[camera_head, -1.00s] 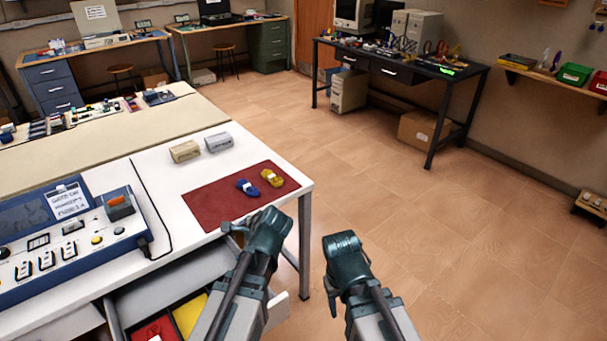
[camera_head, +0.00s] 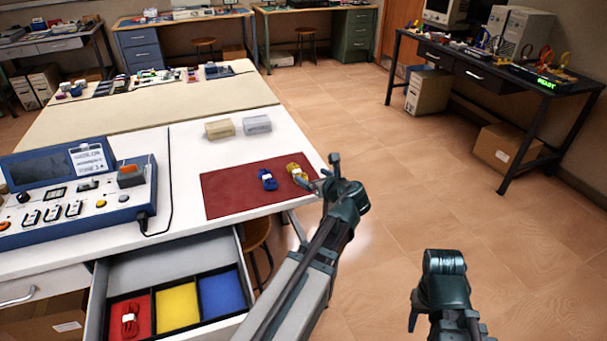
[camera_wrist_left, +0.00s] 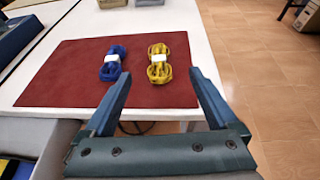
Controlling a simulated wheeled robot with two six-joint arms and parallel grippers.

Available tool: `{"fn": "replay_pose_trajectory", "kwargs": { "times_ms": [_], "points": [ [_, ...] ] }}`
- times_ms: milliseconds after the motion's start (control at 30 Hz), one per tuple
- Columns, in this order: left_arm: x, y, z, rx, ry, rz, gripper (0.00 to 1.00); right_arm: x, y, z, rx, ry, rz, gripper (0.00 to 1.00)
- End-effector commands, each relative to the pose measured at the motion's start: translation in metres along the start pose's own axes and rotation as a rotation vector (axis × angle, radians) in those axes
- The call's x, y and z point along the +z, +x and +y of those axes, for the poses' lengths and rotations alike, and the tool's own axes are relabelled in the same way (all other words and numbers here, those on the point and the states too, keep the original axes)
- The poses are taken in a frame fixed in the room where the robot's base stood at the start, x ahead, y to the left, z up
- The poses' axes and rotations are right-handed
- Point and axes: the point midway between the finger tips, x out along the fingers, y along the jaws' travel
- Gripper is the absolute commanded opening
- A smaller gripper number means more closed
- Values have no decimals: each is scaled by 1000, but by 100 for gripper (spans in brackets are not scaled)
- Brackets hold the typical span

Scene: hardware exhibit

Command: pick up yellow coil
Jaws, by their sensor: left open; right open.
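The yellow coil (camera_head: 297,172) lies on the red mat (camera_head: 230,192) near the table's right edge, with a white band around its middle. It also shows in the left wrist view (camera_wrist_left: 159,64), ahead of and between the open fingers. A blue coil (camera_head: 267,179) with a white band lies to its left on the mat. My left gripper (camera_head: 328,176) is open and empty, just right of the yellow coil in the head view and apart from it in the wrist view. My right gripper (camera_head: 432,318) is out over the floor area; its fingers are mostly hidden, and nothing shows in it.
An open drawer (camera_head: 97,305) below the table has red, yellow and blue compartments, with a red coil (camera_head: 130,320) in the red one. A blue console (camera_head: 75,190) stands at left. Two small boxes (camera_head: 220,129) (camera_head: 257,124) sit behind the mat.

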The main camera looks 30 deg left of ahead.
Motion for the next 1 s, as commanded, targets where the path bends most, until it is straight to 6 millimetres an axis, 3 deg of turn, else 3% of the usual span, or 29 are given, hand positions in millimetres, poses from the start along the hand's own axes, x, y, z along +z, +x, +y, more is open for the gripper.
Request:
{"fn": "replay_pose_trajectory", "kwargs": {
  "times_ms": [200,400,800,1000],
  "points": [
    [-4,43,-1,3,-4,2,92,-1,19,-2,0,0,0,50],
    [-3,73,-1,1,-4,1,92,-2,30,-3,0,0,0,50],
    [-2,85,0,1,-3,2,92,-2,33,-3,0,0,0,50],
    [-4,108,2,2,-5,1,92,-3,45,-4,0,0,0,50]
  ]
}}
